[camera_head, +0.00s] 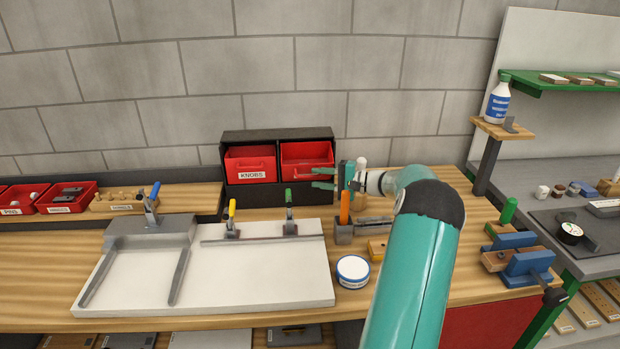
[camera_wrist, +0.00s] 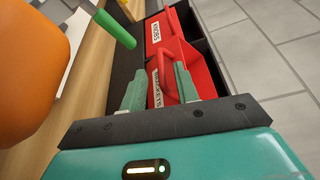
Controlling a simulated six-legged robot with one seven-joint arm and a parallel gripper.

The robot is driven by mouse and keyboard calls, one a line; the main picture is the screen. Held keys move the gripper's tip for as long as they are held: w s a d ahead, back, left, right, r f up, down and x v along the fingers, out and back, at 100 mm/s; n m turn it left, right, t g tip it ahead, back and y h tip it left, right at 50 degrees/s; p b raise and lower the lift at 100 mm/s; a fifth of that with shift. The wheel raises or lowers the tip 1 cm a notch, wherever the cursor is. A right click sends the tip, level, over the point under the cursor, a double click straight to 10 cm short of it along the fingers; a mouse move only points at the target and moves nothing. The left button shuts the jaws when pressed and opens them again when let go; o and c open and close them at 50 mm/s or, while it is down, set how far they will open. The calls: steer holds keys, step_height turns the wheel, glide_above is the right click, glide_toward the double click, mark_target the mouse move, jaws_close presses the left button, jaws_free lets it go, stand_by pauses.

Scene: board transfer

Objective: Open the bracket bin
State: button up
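The bracket bin (camera_head: 304,152) is the red right-hand bin in a black two-bay housing (camera_head: 275,135) at the back of the bench. In the wrist view its label (camera_wrist: 156,88) and raised red handle (camera_wrist: 166,55) show near the fingers. My gripper (camera_head: 316,178) is in front of this bin, reaching in from the right. Its two teal fingers are apart, also in the wrist view (camera_wrist: 160,75), with the bin's handle region between and just beyond them. Contact with the handle cannot be told. How far the bin is out of its bay is unclear.
The red KNOBS bin (camera_head: 250,165) sits in the left bay. Toggle clamps with a green handle (camera_head: 289,197) and yellow handle (camera_head: 232,209) stand on the white board in front. An orange-handled tool (camera_head: 345,207) stands close below my gripper, near a round white tub (camera_head: 352,271).

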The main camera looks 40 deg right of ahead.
steer(key=v, duration=0.9)
steer(key=shift+s+d, duration=0.15)
steer(key=shift+s, duration=0.1)
steer(key=shift+s, duration=0.1)
